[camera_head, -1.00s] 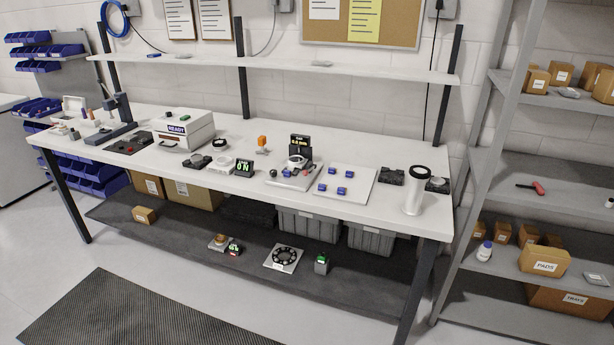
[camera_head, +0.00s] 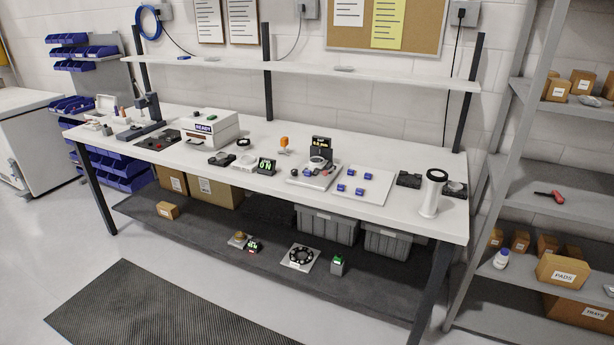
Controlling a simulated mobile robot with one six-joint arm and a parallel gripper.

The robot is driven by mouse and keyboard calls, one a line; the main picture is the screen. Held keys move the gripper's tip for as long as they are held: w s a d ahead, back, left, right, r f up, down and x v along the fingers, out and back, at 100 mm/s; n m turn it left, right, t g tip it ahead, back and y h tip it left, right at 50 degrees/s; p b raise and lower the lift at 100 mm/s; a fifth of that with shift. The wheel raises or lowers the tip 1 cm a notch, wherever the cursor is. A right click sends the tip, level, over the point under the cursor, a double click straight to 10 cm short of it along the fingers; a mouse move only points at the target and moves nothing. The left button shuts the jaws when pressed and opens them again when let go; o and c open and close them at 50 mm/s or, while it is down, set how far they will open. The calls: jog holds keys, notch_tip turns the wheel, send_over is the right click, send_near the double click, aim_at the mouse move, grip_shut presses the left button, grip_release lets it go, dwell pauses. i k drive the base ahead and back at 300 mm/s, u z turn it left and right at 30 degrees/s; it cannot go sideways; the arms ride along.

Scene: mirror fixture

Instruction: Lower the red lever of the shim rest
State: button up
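Beside that base lies a white plate (camera_head: 366,173) with several small blue blocks. My gripper is not in view.
Dark blocks (camera_head: 409,180) and a white cylinder (camera_head: 431,197) stand at the bench's right end. A box marked READY (camera_head: 210,130) is at left. A lower shelf (camera_head: 200,228) holds small devices and grey bins. A grey rack (camera_head: 575,225) stands at right. Floor in front is open, with a dark mat (camera_head: 150,310).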

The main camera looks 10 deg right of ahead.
aim_at(325, 173)
jog(key=u, duration=0.95)
jog(key=i, duration=0.5)
jog(key=z, duration=0.15)
